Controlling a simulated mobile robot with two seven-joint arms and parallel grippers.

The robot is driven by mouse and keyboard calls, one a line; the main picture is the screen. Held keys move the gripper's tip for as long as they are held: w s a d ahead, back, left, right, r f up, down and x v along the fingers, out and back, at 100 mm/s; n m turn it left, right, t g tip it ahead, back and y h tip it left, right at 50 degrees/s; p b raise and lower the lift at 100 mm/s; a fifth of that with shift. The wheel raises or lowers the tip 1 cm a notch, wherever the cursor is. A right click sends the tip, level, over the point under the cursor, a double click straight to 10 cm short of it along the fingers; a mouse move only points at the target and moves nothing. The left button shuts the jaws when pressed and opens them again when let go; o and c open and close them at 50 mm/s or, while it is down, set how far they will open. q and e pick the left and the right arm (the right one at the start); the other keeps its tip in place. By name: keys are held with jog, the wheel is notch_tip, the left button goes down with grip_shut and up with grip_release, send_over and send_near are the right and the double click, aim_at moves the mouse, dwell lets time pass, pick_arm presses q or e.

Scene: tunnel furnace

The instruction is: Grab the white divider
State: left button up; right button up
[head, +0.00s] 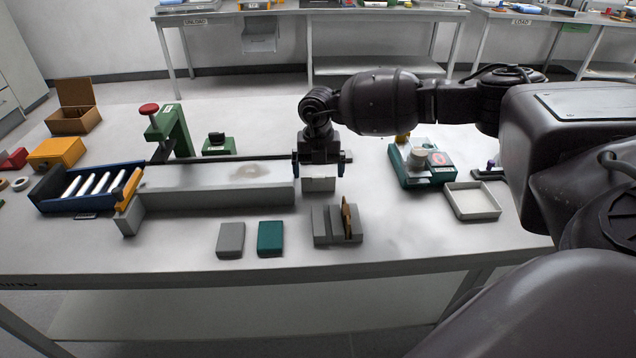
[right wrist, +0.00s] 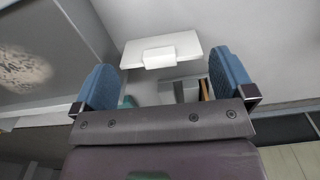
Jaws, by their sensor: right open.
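The white divider (head: 318,184) is a small white plate at the right end of the long grey tunnel block on the table. In the right wrist view the divider (right wrist: 185,43) shows as a flat white plate with a small raised block on it. My right gripper (head: 318,168) points down just over the divider, its blue fingers spread. In the right wrist view the open right gripper (right wrist: 165,78) has the divider ahead of its fingertips, with no contact visible. My left gripper is not in view.
The long grey tunnel block (head: 220,188) lies left of my right gripper. A grey slotted holder (head: 322,226) with a brown piece stands in front. A grey block (head: 230,240) and a teal block (head: 270,238) lie nearby. A green device (head: 424,168) and white tray (head: 472,203) stand right.

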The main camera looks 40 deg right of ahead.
jog(key=shift+f, duration=0.55)
jog(key=shift+c, duration=0.5)
jog(key=c, duration=0.5)
jog(key=shift+r, duration=0.1)
